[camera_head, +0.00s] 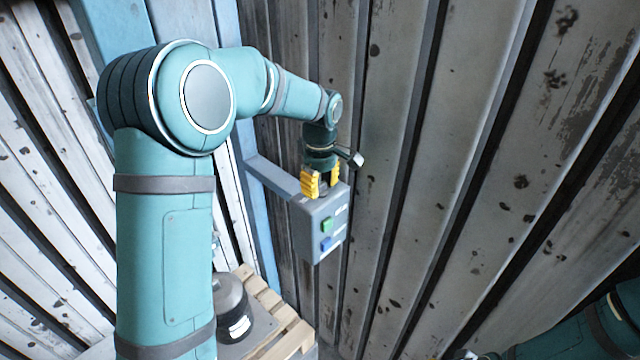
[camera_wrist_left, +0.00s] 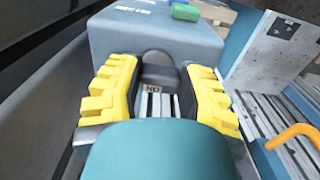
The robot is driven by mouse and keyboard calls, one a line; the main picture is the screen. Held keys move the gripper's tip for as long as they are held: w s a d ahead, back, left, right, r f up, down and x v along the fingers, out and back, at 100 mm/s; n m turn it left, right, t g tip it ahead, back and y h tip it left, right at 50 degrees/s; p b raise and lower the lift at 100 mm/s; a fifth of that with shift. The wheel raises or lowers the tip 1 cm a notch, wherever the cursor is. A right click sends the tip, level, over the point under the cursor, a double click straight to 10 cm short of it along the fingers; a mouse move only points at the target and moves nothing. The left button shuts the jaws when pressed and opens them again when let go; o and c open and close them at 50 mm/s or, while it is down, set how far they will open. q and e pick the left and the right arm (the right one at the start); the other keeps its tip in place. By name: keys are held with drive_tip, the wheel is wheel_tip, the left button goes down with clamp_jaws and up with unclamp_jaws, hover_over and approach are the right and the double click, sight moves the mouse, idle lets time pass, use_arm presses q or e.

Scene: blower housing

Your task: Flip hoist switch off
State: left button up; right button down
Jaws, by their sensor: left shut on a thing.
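A grey control box (camera_head: 320,222) with a green button (camera_head: 327,225) and a blue button (camera_head: 327,243) is mounted on an arm from a blue post. My left gripper (camera_head: 321,178), with yellow fingers, is at the top of this box. In the left wrist view the box (camera_wrist_left: 155,35) lies just ahead of my left gripper (camera_wrist_left: 160,85). Its fingers are shut on a dark grey switch piece (camera_wrist_left: 157,70) at the box's near face. The switch's exact position is hard to tell. My right gripper is out of view.
The blue post (camera_head: 258,215) and its bracket (camera_head: 268,175) stand left of the box. A wooden pallet (camera_head: 292,332) with a dark cylindrical part (camera_head: 232,300) is below. Corrugated metal walls (camera_head: 440,200) are close behind and to the right.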

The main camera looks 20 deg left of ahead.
sight(320, 184)
use_arm(q)
drive_tip(key=o, duration=1.2)
wheel_tip(320, 184, up, 12)
drive_tip(key=shift+f, duration=0.1)
